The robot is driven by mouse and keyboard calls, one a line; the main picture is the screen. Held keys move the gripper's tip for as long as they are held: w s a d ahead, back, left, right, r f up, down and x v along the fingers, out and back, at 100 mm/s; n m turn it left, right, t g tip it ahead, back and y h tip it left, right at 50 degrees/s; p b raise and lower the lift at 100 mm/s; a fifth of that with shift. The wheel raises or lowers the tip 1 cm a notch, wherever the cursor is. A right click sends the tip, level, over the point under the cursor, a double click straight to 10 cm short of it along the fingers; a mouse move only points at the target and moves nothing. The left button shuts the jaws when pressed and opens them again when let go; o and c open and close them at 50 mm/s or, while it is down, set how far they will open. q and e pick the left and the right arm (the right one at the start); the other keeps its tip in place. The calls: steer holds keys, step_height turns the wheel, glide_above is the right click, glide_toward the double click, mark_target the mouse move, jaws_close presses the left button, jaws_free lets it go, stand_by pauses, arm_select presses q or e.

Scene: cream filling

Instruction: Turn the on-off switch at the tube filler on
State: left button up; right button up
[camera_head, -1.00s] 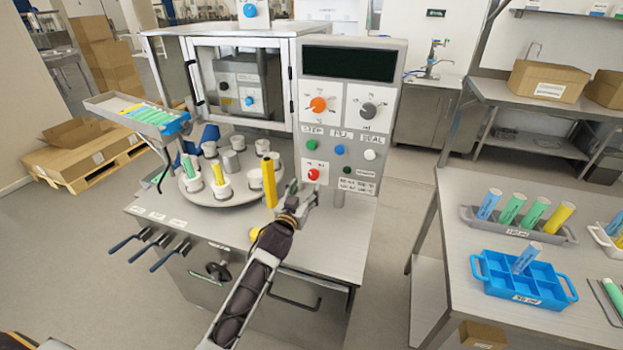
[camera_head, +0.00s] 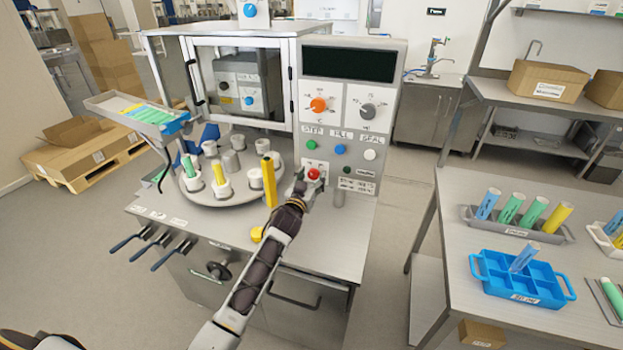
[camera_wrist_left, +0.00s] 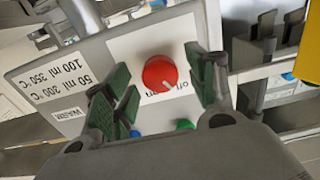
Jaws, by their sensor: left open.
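The tube filler's on-off switch is a red round knob (camera_head: 314,174) on a white plate, low on the front panel (camera_head: 327,130). My left gripper (camera_head: 307,186) is right at the knob, with its arm reaching up from below. In the left wrist view the red knob (camera_wrist_left: 160,74) lies between the two green-padded fingers of the gripper (camera_wrist_left: 165,92). The fingers are open, with visible gaps to the knob. A white mark shows on the knob's lower edge, and off/on lettering beside it is partly legible. My right gripper is out of view.
A yellow upright bar (camera_head: 269,183) stands close left of my gripper, beside the turntable (camera_head: 196,192) with white cups. Green, blue and white buttons sit above the knob. A blue crate (camera_head: 520,283) is on the right table.

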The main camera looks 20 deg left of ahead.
arm_select(q)
steer(key=c, duration=1)
steer(key=shift+c, duration=0.3)
